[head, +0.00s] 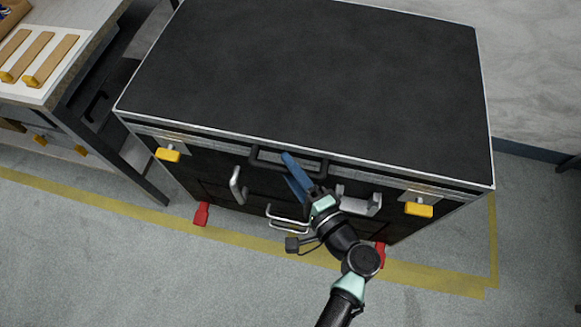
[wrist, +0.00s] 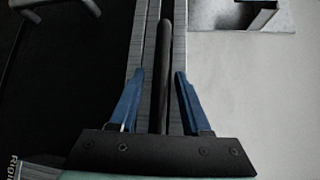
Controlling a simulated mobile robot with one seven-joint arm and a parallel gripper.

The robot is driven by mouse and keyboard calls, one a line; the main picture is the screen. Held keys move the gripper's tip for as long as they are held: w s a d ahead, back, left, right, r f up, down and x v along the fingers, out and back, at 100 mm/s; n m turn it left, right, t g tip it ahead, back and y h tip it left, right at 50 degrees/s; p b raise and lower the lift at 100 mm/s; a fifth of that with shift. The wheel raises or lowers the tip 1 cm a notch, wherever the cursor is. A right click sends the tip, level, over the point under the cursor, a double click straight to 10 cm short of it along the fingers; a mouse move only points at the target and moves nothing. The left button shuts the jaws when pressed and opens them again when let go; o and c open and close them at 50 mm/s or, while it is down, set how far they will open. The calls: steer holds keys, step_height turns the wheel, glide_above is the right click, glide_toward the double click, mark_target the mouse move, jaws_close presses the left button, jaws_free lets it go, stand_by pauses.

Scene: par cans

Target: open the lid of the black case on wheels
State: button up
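The black case (head: 190,165) stands on the floor, its front towards me. Its lid (head: 320,75) is black with light metal edges and lies closed. A black handle (head: 254,158) sits at the middle of the front upper edge; its dark bar also shows in the wrist view (wrist: 165,50). My gripper (head: 287,167) is at this handle. In the wrist view its two blue fingers (wrist: 160,73) stand apart, one on each side of the bar, with gaps visible. Yellow-tabbed latches sit at the front left (head: 168,154) and front right (head: 419,210).
A silver handle (head: 236,185), a lower silver handle (head: 288,215) and a grey bracket (head: 362,202) stick out of the front near my gripper. Red pedals (head: 201,213) show at the base. A workbench (head: 75,85) stands left; a wall (head: 535,70) is behind. Front floor is open.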

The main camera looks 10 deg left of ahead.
jaws_close()
stand_by(1.2)
